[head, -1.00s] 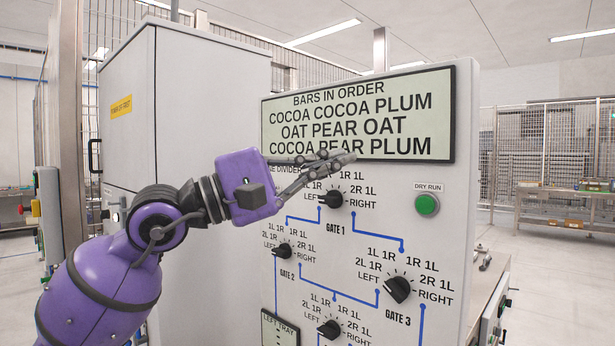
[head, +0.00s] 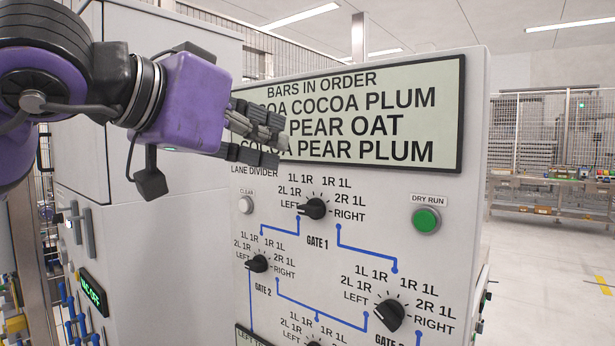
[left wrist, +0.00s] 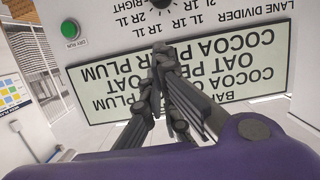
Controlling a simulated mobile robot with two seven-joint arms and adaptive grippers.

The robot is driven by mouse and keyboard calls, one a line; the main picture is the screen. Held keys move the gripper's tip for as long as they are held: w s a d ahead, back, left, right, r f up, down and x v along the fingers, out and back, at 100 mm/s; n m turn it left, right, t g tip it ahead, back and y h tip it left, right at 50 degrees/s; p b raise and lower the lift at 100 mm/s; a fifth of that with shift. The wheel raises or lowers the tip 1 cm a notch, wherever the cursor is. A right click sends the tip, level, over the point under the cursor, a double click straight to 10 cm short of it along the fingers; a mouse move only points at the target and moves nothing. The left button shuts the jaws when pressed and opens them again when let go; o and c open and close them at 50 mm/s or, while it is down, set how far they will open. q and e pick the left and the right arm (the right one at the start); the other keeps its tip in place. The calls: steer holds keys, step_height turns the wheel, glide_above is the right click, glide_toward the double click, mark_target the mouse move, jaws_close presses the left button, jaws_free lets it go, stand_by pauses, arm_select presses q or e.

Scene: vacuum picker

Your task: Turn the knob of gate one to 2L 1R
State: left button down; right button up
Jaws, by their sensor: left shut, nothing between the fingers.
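The gate one knob (head: 314,208) is a black dial on the pale panel, above the GATE 1 label. Its grip lies roughly level, seemingly toward LEFT; the exact pointing is hard to tell. The 2L 1R mark is just above LEFT. In the left wrist view the knob (left wrist: 160,3) is cut off at the top edge. My left gripper (head: 280,150) is shut and empty, in front of the display's left part, above and left of the knob and apart from it. Its fingertips also show in the left wrist view (left wrist: 161,52). My right gripper is out of view.
The display (head: 448,120) lists bars in order, partly hidden by my left gripper. The gate two knob (head: 257,263) and gate three knob (head: 390,315) sit lower. A green DRY RUN button (head: 426,220) is at right, a white CLEAR button (head: 246,205) at left.

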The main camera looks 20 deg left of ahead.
arm_select(q)
steer(key=p, duration=0.2)
glide_above(327, 184)
steer(key=s+a, duration=0.1)
steer(key=s, duration=0.3)
step_height(327, 184, down, 2)
steer(key=shift+f, duration=0.1)
step_height(327, 184, down, 3)
steer(key=shift+w+a+r, duration=0.1)
steer(key=shift+w+r, duration=0.05)
steer(key=shift+a+f, duration=0.1)
steer(key=shift+f, duration=0.6)
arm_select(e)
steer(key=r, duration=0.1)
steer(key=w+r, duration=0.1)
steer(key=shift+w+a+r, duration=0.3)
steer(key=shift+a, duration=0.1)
